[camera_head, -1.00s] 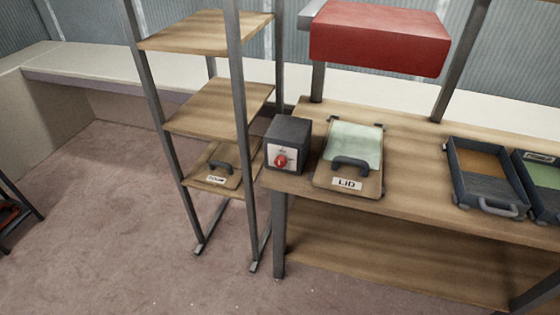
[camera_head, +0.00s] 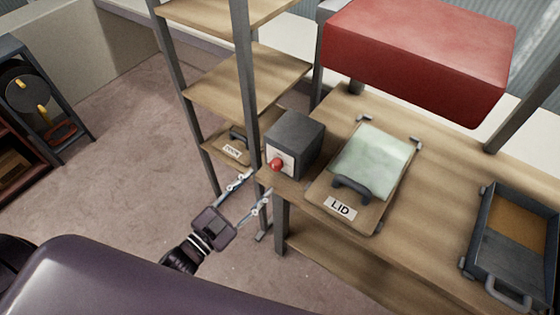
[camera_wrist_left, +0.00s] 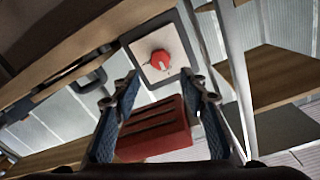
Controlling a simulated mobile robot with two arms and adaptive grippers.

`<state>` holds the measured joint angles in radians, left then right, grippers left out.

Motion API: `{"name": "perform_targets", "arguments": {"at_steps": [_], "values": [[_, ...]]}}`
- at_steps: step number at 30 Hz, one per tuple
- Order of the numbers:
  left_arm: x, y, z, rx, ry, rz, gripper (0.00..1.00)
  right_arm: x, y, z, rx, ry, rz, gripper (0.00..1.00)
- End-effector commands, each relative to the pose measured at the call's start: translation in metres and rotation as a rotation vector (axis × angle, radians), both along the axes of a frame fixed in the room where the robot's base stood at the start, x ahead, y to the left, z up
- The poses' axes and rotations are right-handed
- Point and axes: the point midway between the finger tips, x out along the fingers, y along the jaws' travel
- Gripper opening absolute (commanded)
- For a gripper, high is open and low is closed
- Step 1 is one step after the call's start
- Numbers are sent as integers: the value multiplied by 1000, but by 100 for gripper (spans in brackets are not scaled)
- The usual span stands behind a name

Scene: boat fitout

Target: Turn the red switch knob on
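The red switch knob (camera_head: 276,165) sits on the pale front plate of a dark grey box (camera_head: 297,138) at the left end of the wooden workbench. In the left wrist view the red knob (camera_wrist_left: 159,59) shows on its pale plate, ahead of the fingers and above the middle. My left gripper (camera_head: 256,190) is open and empty, just in front of the box, its fingertips apart from the knob. Its two fingers (camera_wrist_left: 160,92) stand wide apart in the left wrist view. My right gripper is not in view.
A board marked LID (camera_head: 322,196) with a dark handle lies right of the box. A dark tray (camera_head: 474,239) is further right. A wooden shelf rack (camera_head: 245,80) stands left of the box, its post close to my gripper. A red block (camera_head: 415,55) hangs above the bench.

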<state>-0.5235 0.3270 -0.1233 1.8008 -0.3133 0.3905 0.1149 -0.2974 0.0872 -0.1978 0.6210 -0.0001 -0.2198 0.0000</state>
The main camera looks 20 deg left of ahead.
Motion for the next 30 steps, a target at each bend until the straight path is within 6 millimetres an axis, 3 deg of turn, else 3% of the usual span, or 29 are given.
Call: {"name": "perform_targets", "arguments": {"at_steps": [6, 13, 25, 30], "values": [[31, -12, 2, -3, -1, 2, 40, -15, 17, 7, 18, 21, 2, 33], [58, -23, 0, -2, 3, 3, 40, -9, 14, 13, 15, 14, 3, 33], [66, -27, -2, -1, 4, 2, 40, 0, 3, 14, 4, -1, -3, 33], [66, -27, -2, -1, 4, 2, 24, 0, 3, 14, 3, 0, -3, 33]]}}
